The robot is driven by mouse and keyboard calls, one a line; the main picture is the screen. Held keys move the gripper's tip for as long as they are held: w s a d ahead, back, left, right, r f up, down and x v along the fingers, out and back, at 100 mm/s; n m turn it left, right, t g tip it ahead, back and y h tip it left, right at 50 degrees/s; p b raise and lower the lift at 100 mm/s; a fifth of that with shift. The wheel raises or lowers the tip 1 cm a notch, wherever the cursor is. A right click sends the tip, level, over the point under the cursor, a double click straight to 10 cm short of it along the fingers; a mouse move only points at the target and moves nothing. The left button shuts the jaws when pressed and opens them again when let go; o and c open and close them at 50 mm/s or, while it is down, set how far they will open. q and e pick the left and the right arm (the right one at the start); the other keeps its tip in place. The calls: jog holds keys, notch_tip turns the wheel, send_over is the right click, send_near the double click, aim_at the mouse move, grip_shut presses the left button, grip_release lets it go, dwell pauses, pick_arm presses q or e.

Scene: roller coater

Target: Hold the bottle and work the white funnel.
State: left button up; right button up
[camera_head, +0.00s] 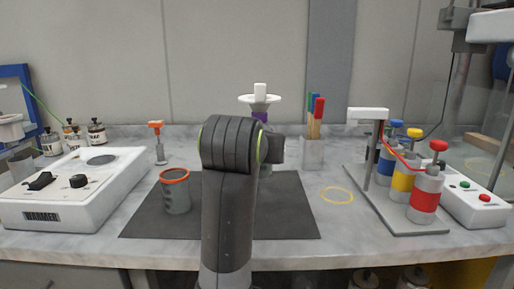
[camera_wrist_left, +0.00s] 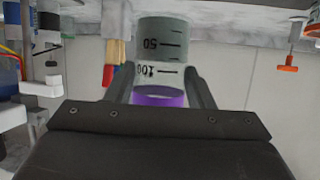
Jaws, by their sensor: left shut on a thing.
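The bottle is a grey-green cylinder (camera_wrist_left: 165,38) with dark graduation marks and a purple band (camera_wrist_left: 158,96). In the left wrist view, which is upside down, my left gripper (camera_wrist_left: 160,78) has its two fingers on either side of the bottle and is shut on it. In the head view my arm hides most of the bottle; a purple part (camera_head: 260,117) shows above the arm. The white funnel (camera_head: 260,98), a wide disc with a short upright stem, is above the purple part. Whether they touch is unclear. My right gripper is not in view.
An orange-rimmed grey cup (camera_head: 176,194) stands left on the dark mat (camera_head: 295,215). An orange-handled tool (camera_head: 156,140) is behind it. A white warmer (camera_head: 70,190) is far left. A brush holder (camera_head: 313,154) and a rack with coloured bottles (camera_head: 424,198) are right. A yellow ring (camera_head: 337,203) marks clear bench.

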pick_arm(q)
jog(key=shift+r, duration=0.3)
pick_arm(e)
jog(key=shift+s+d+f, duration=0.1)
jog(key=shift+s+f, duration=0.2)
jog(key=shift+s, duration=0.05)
pick_arm(q)
jog(key=shift+f, duration=0.15)
